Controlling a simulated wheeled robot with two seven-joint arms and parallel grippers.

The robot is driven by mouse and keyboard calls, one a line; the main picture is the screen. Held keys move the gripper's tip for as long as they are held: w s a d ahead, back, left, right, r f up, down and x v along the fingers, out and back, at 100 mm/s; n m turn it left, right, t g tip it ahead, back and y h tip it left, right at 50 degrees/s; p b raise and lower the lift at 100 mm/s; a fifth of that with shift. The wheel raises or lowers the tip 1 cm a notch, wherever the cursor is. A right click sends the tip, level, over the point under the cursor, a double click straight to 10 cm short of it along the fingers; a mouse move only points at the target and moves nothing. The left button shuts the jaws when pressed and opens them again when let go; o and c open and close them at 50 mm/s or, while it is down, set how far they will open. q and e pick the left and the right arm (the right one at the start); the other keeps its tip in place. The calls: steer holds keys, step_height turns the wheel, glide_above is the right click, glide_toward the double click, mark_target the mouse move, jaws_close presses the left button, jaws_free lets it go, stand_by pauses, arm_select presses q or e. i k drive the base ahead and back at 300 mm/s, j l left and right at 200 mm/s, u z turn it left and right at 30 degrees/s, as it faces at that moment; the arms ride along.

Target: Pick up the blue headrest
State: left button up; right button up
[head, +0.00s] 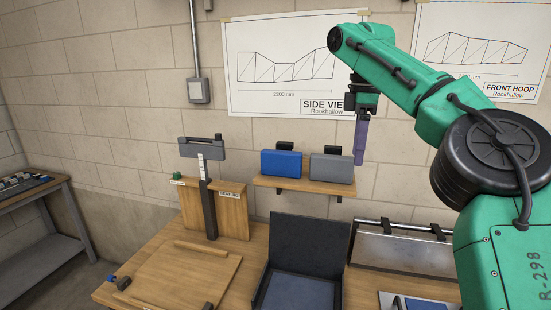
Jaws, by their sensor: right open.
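The blue headrest (281,163) sits on a small wooden wall shelf (303,188), at the left end. A grey headrest (332,167) sits beside it on the right. My right gripper (360,157) hangs from the green arm, its purple fingers pointing down, to the right of the grey headrest and apart from the blue one. It is open, with nothing seen in it; the fingers overlap in this view, so the gap does not show. My left gripper is out of view.
A black open case (311,246) stands on the wooden bench below the shelf. An upright post with a crosspiece (205,148) stands to the left. A metal box with a black-handled frame (400,249) is at right. A grey side table (38,205) is far left.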

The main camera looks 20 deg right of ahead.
mark_target(281, 161)
steer(key=i, duration=1.25)
